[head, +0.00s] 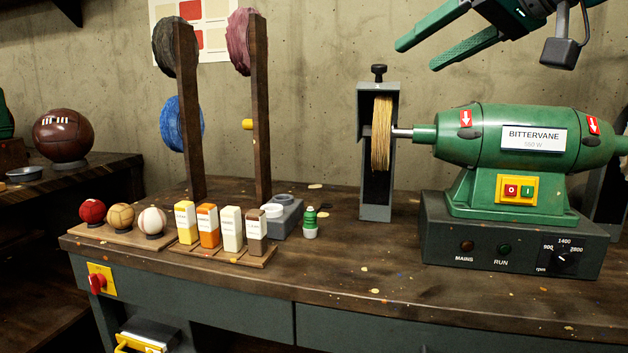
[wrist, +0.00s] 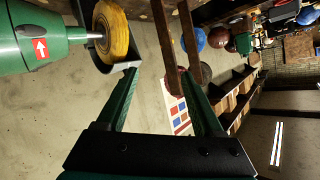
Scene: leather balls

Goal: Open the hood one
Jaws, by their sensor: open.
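The left wheel hood (head: 379,91) is a dark grey guard with a black knob (head: 379,72) on top, at the left end of the green polishing machine (head: 500,150). A tan buffing wheel (head: 382,135) shows inside its open side. The wheel (wrist: 113,30) also shows at the top left of the wrist view, beside a grey guard edge. My gripper (head: 418,55) is open and empty, above and right of the hood, clear of it. Its two green fingers (wrist: 160,73) reach up in the wrist view with only wall and bench parts beyond them.
Two wooden posts (head: 259,120) carrying coloured pads stand left of the hood. Small balls (head: 121,216), several labelled bars (head: 207,224) and a green bottle (head: 310,222) sit on the bench (head: 350,260). The bench front before the hood is clear.

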